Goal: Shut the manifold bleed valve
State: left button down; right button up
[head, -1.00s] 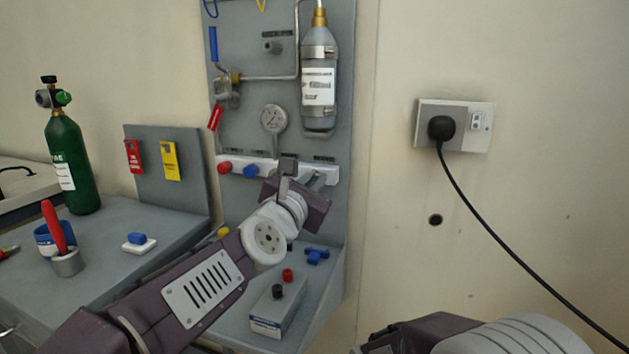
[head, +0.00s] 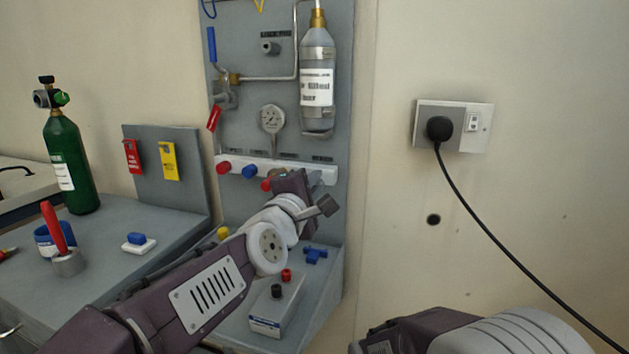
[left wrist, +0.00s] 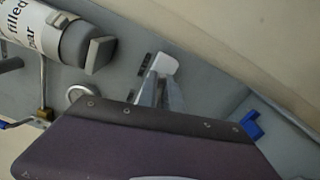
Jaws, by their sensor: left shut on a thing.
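The white manifold bar (head: 322,160) is fixed across the grey panel, with a red knob (head: 223,168), a blue knob (head: 249,171) and another red knob (head: 266,184) along it. My left gripper (head: 318,178) is at the bar's right end, shut on what appears to be the bleed valve. That valve is hidden by the jaws and wrist. In the left wrist view, the gripper's fingers (left wrist: 158,94) reach the bar's white end (left wrist: 166,64). My right gripper is out of view.
A gauge (head: 272,119) and a bottle (head: 317,85) sit above the bar. Below are a blue tee fitting (head: 315,255) and a box (head: 268,322) with red and black caps. A green cylinder (head: 68,160) stands left. A black cable (head: 500,240) hangs right.

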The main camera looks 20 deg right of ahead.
pick_arm(q)
jog(key=m+p, duration=0.1)
jog(key=m, duration=0.4)
jog(key=shift+f+m, duration=0.1)
jog(key=shift+m, duration=0.2)
jog(key=m+p, duration=0.2)
jog(key=m, duration=0.3)
jog(key=shift+f, duration=0.1)
jog(key=m+p, duration=0.2)
jog(key=m, duration=0.3)
jog(key=shift+w+a+m+p, duration=0.1)
jog(key=shift+m+p, duration=0.2)
jog(key=shift+m, duration=0.1)
jog(key=shift+f+m+p, duration=0.2)
jog(key=shift+m+p, duration=0.55)
jog(key=shift+m, duration=1.35)
jog(key=c, duration=1.5)
grip_release()
jog(key=shift+a, duration=0.1)
jog(key=shift+r, duration=0.1)
